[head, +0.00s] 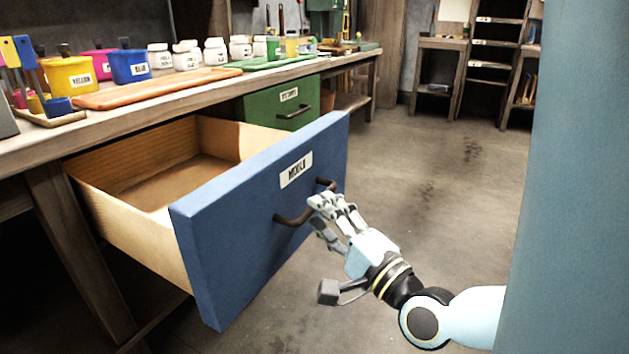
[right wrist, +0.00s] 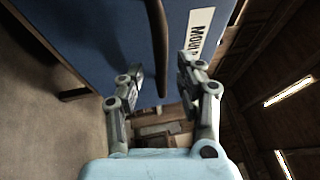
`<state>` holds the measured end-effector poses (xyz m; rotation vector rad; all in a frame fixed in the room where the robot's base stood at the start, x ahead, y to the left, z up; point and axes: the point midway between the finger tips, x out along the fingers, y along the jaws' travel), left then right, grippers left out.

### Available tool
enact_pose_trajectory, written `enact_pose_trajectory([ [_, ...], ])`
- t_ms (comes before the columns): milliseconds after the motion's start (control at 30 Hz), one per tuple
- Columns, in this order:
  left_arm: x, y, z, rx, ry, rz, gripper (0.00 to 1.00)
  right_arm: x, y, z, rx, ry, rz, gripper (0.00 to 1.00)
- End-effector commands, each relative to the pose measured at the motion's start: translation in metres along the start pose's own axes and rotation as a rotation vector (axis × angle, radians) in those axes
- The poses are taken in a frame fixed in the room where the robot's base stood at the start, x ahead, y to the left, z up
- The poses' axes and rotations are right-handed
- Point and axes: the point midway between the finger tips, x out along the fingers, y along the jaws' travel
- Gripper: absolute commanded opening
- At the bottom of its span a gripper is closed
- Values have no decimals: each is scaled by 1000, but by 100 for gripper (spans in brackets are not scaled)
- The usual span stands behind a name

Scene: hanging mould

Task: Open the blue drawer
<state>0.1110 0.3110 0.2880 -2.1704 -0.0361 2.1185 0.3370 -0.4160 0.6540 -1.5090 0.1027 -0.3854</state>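The blue drawer (head: 255,215) is pulled far out from under the bench in the head view. Its wooden inside looks empty where I can see it. A white label is on its front, next to a dark bar handle (head: 292,217). My right gripper (head: 322,217) is at the right part of this handle. In the right wrist view the blue front (right wrist: 100,30) fills the upper left, and the handle (right wrist: 158,40) runs between the two spread fingers (right wrist: 161,70). The fingers look apart from the bar. My left gripper is not in view.
The wooden workbench (head: 150,118) carries a yellow pot (head: 70,75), a blue pot (head: 130,67), white jars and boards. A closed green drawer (head: 280,103) is beyond the blue one. The floor (head: 450,170) on the right is clear. Shelves stand at the back.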

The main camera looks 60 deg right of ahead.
Motion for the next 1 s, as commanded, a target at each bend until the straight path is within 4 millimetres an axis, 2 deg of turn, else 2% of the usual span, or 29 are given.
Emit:
enact_pose_trajectory([
  [33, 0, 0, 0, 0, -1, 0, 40, -14, 1, 0, -2, 2, 6, 36],
  [200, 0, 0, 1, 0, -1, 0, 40, -52, 1, 0, -1, 2, 6, 36],
  [400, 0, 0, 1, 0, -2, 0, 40, -81, 1, 0, -1, 2, 3, 36],
  [567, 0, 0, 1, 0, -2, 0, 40, -89, 1, 0, 0, 0, 3, 36],
  [1000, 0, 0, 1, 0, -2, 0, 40, -89, 1, 0, 0, 0, 2, 36],
])
